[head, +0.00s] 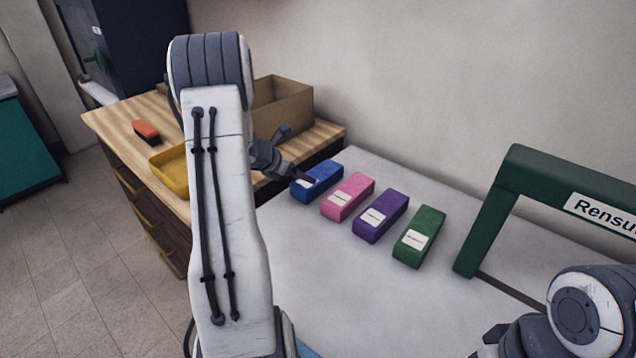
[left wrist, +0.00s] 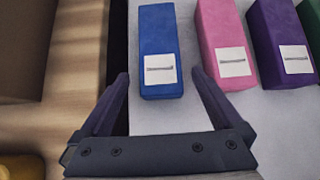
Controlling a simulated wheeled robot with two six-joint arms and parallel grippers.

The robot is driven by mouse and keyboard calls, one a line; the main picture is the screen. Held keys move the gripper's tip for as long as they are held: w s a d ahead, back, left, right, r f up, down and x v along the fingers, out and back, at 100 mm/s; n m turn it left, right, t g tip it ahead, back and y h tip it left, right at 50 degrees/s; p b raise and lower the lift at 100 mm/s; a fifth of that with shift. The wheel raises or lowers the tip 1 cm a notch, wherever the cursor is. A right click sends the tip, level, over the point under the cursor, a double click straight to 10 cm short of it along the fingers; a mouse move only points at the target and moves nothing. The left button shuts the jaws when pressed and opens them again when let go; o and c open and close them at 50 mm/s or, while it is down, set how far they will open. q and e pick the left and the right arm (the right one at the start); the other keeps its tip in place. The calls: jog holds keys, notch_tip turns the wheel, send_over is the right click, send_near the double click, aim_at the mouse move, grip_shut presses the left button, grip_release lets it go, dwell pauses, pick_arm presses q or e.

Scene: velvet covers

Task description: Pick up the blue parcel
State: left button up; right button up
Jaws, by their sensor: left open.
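The blue parcel (head: 318,180) lies on the pale surface at the left end of a row of parcels. It has a white label, and in the left wrist view the blue parcel (left wrist: 158,35) lies ahead of the jaws, centred between them. My left gripper (head: 298,156) is close to the parcel in the head view, with a finger overlapping it in the picture. In the left wrist view my left gripper (left wrist: 161,80) is open, with nothing between its fingers. My right arm shows at the lower right, and I cannot make out its jaws.
Pink (head: 348,195), purple (head: 381,215) and green (head: 420,236) parcels lie to the right of the blue one. A green frame (head: 497,205) stands further right. At left, a wooden bench (head: 110,118) holds a cardboard box (head: 290,103), yellow tray (head: 172,178) and orange brush (head: 146,131).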

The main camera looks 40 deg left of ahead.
aim_at(328, 172)
pick_arm(q)
jog(key=x, duration=0.9)
jog(key=shift+w+f+p, duration=0.15)
jog(key=shift+f+p, duration=0.1)
jog(key=shift+p, duration=0.15)
jog(key=shift+a, duration=0.1)
jog(key=shift+c, duration=0.3)
jog(key=shift+r, duration=0.1)
jog(key=c, duration=1.5)
jog(key=shift+o, duration=0.2)
